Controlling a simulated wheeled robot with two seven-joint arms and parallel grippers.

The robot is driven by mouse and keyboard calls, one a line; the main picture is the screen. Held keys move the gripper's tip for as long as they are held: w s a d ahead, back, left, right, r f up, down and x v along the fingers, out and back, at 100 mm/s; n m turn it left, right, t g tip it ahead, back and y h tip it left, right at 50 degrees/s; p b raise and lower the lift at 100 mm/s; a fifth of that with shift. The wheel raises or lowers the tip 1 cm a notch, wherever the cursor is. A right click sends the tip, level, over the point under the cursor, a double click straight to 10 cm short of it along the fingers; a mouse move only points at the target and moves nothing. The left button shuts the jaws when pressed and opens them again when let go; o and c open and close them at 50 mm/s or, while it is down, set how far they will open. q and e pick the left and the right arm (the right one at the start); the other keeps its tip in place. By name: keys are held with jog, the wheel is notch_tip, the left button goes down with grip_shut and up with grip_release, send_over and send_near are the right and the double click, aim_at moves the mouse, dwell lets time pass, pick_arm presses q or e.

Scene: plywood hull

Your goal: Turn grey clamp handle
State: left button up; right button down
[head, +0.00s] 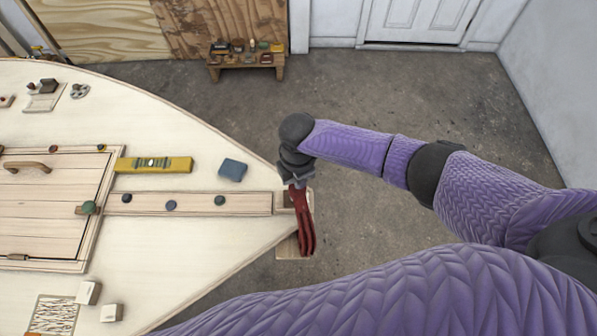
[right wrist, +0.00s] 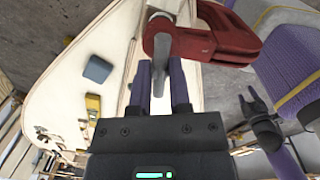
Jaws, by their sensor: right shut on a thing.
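The red clamp (head: 307,228) is fixed at the pointed tip of the plywood hull, and its red frame also shows at the top of the right wrist view (right wrist: 215,38). Its grey handle (right wrist: 161,68) is a short bar at the clamp's end. My right gripper (head: 296,180) is at the clamp's upper end in the head view. In the right wrist view its two fingers (right wrist: 161,85) stand on both sides of the handle, shut on it. My left gripper (right wrist: 252,98) shows at the right of the wrist view with its fingers apart and empty; it is outside the head view.
The hull deck (head: 215,275) carries a yellow level (head: 153,164), a blue block (head: 232,170) and a wooden strip with dark knobs. A hatch (head: 50,205) lies at left. A low bench (head: 247,62) stands at the back. The floor right of the hull is clear.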

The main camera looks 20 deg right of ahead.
jog(key=n, duration=0.4)
jog(key=shift+s+f+n, duration=0.1)
jog(key=shift+f+n, duration=0.05)
jog(key=shift+n, duration=0.15)
jog(key=n, duration=0.3)
jog(key=shift+n, duration=0.4)
jog(key=n, duration=0.5)
jog(key=shift+n, duration=0.4)
jog(key=shift+n+b, duration=0.35)
jog(key=shift+n, duration=0.65)
